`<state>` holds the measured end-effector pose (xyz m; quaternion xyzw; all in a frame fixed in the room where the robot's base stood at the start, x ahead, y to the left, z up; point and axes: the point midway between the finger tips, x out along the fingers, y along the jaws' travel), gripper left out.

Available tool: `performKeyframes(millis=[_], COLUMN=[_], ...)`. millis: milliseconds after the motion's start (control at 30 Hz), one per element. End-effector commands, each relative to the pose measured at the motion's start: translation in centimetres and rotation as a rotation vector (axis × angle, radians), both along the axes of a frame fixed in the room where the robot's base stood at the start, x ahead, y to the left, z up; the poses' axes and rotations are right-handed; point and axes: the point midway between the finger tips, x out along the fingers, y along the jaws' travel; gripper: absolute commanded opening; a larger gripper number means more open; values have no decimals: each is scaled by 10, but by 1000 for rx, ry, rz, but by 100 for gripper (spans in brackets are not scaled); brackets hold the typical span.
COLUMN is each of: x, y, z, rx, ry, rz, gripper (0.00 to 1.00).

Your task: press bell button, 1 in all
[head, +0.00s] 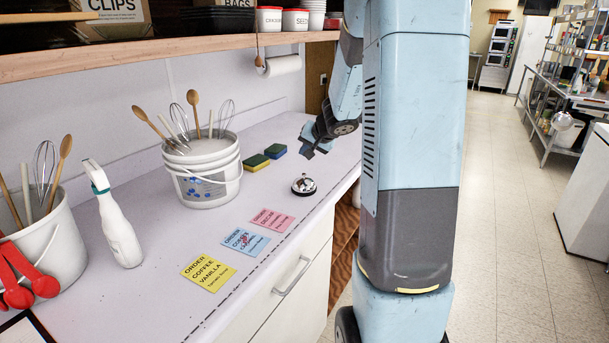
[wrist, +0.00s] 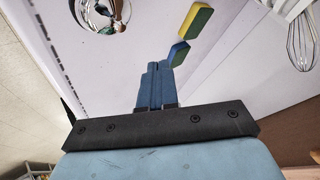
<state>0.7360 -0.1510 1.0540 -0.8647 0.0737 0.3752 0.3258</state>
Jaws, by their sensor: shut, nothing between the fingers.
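A silver service bell (head: 303,184) with a dark base stands on the white counter (head: 270,215) near its front edge. It also shows at the top left of the wrist view (wrist: 103,12), partly cut off by the frame edge. My gripper (head: 310,150) is above the counter, above and slightly behind the bell in the head view, and apart from it. In the wrist view the two blue fingers (wrist: 157,72) are pressed together with nothing between them. The bell's top button is too small to make out clearly.
Two sponges, one yellow-green (head: 256,162) and one blue-green (head: 275,151), lie behind the bell. Order cards in pink (head: 272,220), blue (head: 246,241) and yellow (head: 209,274) lie at front. A white utensil bucket (head: 205,180) and spray bottle (head: 118,225) stand left. A shelf (head: 150,58) overhangs the counter.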

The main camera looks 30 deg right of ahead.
Motion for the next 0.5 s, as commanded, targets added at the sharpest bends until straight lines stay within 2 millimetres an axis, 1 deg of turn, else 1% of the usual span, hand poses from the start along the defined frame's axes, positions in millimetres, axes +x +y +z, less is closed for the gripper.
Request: performKeyframes(millis=[33, 200, 333, 500], x=[0, -1, 0, 0], y=[0, 0, 0, -1], z=[-7, -26, -37, -45], rx=[2, 1, 1, -1], ry=[3, 3, 2, 0], rz=[-2, -1, -1, -1], gripper=[0, 0, 0, 0])
